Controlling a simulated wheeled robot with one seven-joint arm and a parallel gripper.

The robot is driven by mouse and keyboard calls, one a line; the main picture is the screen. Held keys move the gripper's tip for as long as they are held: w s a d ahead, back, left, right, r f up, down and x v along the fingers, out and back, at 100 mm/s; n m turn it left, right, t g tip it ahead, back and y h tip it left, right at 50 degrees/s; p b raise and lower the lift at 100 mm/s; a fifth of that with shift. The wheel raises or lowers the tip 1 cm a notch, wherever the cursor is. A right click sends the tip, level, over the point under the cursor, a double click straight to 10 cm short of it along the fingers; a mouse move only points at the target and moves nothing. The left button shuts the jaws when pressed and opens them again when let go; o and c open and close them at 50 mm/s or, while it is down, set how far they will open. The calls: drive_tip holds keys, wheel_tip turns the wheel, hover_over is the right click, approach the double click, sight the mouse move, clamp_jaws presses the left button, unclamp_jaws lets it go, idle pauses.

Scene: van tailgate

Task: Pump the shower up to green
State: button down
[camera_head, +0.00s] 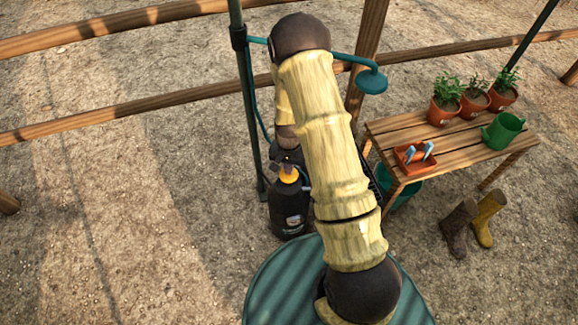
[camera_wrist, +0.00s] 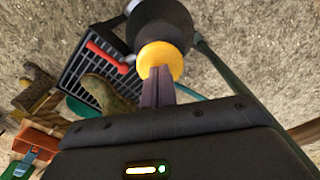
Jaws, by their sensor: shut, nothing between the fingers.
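The shower's pump tank (camera_head: 290,212) is a black bottle standing upright on the ground beside a green post. Its orange-yellow knob (camera_head: 289,174) is on top; in the wrist view the knob (camera_wrist: 160,62) sits in front of the black tank body (camera_wrist: 158,27). My gripper (camera_wrist: 157,72) is shut and empty, its fingertips over the near edge of the knob; I cannot tell whether they touch it. In the head view my arm hides part of the tank's surroundings, and the fingertips are not clear. The green shower head (camera_head: 372,80) hangs from the post's arm. No readable pressure gauge shows.
A wooden bench (camera_head: 440,146) at right holds potted plants (camera_head: 446,100), a green watering can (camera_head: 503,131) and an orange tray (camera_head: 414,158). Boots (camera_head: 460,228) stand before it. A dark slatted crate (camera_wrist: 85,72) lies near the tank.

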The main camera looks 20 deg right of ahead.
drive_tip(key=shift+r+p, duration=1.6)
drive_tip(key=shift+r, duration=0.55)
drive_tip(key=shift+f, duration=0.15)
drive_tip(key=shift+f+b, duration=1.45)
drive_tip(key=shift+f, duration=1)
drive_tip(key=shift+r, duration=0.15)
wheel_tip(320, 180, up, 5)
drive_tip(key=p, duration=0.4)
drive_tip(key=shift+f, duration=0.25)
